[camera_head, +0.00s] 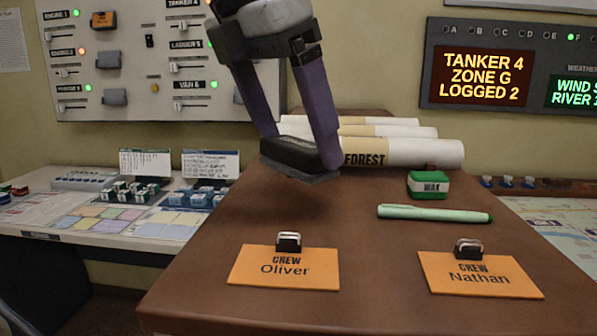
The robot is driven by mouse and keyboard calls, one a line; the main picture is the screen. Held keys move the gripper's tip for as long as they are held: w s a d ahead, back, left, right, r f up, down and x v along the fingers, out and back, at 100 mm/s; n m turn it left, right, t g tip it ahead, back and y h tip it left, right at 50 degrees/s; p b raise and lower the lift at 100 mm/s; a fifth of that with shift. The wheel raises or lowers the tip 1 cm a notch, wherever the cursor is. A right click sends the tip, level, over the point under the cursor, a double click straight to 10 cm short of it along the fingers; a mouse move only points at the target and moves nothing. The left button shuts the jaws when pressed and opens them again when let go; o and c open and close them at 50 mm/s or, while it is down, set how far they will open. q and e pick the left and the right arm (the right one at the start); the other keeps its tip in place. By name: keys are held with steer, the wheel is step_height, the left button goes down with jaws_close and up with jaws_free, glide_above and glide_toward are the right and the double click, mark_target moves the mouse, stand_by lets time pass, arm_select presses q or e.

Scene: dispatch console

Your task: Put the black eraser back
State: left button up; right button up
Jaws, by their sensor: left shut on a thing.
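The black eraser (297,156) is a dark block with a grey underside. My left gripper (298,148), with purple fingers, is shut on it from above. The eraser is slightly tilted in the picture, over the back left part of the brown desktop (330,220), and seems to be a little above it. It hides part of the rolled map marked FOREST (400,153). My right gripper is not in view.
Orange cards Oliver (283,268) and Nathan (480,275) lie in front with clips. A whiteboard panel (130,60) hangs behind. The desktop's middle is clear.

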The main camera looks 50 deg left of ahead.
mark_target(287, 145)
arm_select(q)
steer(key=shift+w+f+b, duration=0.1)
steer(key=shift+f+b, duration=0.2)
steer(key=shift+f, duration=1.75)
steer(key=shift+f, duration=0.1)
steer(key=o, duration=1)
steer(key=p+v, duration=0.1)
steer(key=v, duration=1.1)
steer(key=shift+p, duration=0.4)
steer(key=shift+w, duration=0.1)
